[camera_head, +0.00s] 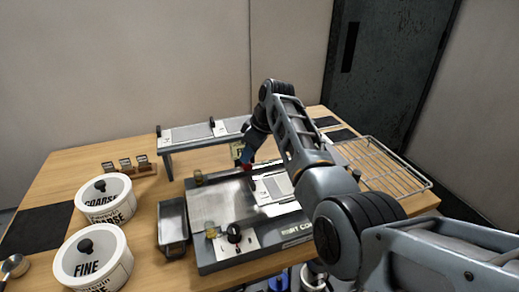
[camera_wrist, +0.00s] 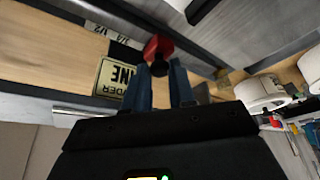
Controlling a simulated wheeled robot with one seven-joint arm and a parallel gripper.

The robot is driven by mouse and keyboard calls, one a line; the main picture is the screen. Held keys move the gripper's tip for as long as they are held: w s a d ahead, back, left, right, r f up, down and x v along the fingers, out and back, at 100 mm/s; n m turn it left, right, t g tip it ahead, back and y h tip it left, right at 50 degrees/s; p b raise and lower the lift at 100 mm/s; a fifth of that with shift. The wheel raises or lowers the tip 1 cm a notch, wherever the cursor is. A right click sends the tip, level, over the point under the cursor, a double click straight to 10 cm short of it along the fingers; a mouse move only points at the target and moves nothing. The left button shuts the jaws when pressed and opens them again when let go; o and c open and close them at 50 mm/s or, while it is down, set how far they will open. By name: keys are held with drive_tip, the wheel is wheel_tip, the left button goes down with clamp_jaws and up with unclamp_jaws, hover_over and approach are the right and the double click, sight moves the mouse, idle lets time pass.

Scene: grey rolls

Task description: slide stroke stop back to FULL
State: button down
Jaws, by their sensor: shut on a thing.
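The stroke stop appears to be the small red piece with a dark end (camera_wrist: 158,48) at the edge of the machine in the wrist view. It shows as a red spot (camera_head: 247,168) in the head view. My gripper (camera_wrist: 161,72) is shut on its dark end, one finger on each side. In the head view my gripper (camera_head: 246,160) reaches down at the machine's back edge. A scale strip marked 1/2 and 3/4 (camera_wrist: 97,28) runs beside the stop in the wrist view. I cannot read a FULL mark.
The grey machine (camera_head: 214,204) has a black knob (camera_head: 234,233) in front. A raised shelf (camera_head: 185,134) stands behind it. Left are white tubs marked COARSE (camera_head: 107,208) and FINE (camera_head: 92,270) and a metal tray (camera_head: 172,240). A wire rack (camera_head: 398,183) lies right.

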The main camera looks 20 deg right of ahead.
drive_tip(key=shift+a, duration=0.45)
drive_tip(key=c, duration=0.9)
unclamp_jaws()
drive_tip(key=shift+c, duration=0.2)
drive_tip(key=v, duration=0.7)
drive_tip(key=shift+r+b, duration=0.3)
drive_tip(key=shift+r, duration=0.05)
drive_tip(key=shift+s, duration=0.1)
drive_tip(key=shift+d, duration=0.1)
